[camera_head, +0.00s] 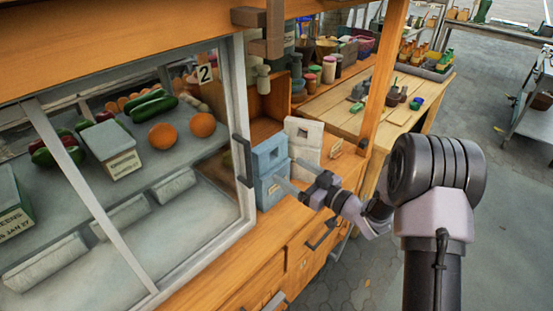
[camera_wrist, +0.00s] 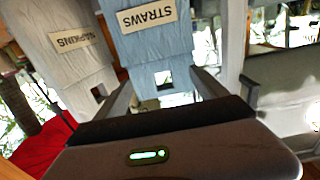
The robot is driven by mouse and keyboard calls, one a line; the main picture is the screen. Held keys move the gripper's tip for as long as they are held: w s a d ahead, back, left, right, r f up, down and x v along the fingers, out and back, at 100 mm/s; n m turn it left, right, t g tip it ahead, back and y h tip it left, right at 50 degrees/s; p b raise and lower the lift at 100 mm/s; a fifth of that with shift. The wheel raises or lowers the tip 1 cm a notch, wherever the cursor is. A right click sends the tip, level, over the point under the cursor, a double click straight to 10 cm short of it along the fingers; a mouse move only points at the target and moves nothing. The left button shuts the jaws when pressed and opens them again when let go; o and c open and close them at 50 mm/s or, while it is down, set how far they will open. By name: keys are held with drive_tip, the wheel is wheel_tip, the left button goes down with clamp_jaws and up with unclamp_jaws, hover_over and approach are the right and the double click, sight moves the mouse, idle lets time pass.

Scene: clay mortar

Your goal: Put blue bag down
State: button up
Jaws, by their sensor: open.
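The blue bag (camera_head: 270,158), labelled STRAWS, stands upright on the wooden counter beside the glass case. It also shows upside down in the wrist view (camera_wrist: 155,52), its label readable and a square hole near its top. My gripper (camera_head: 289,177) is in front of the bag. In the wrist view my gripper (camera_wrist: 163,86) has its two fingers apart, one to each side of the blue bag's upper part. Whether a finger touches the bag, I cannot tell.
A white bag (camera_head: 304,136), labelled NAPKINS, stands close beside the blue bag. The glass case (camera_head: 242,135) with vegetables is on the left, with a dark handle near the blue bag. A wooden post (camera_head: 383,80) rises behind on the right. Drawers with handles lie below the counter.

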drive_tip(key=w+d+r+m+t+h, duration=0.25)
drive_tip(key=d+r+m+h, duration=0.25)
drive_tip(key=d+r+h, duration=0.35)
drive_tip(key=s+d+r+m+g+h, duration=0.1)
drive_tip(key=s+d+r+m+h, duration=0.6)
drive_tip(key=s, duration=0.4)
drive_tip(key=s+a+f+m+g+y, duration=0.1)
drive_tip(key=s+a+g, duration=0.1)
drive_tip(key=s, duration=1.1)
drive_tip(key=s+a+f+m+g+y, duration=0.1)
drive_tip(key=s+a+g+y, duration=0.1)
drive_tip(key=s, duration=1.2)
drive_tip(key=a+g, duration=0.1)
drive_tip(key=g, duration=0.1)
drive_tip(key=shift+a+f+m+g, duration=0.15)
drive_tip(key=shift+f+m+g, duration=0.1)
drive_tip(key=shift+m+g, duration=0.15)
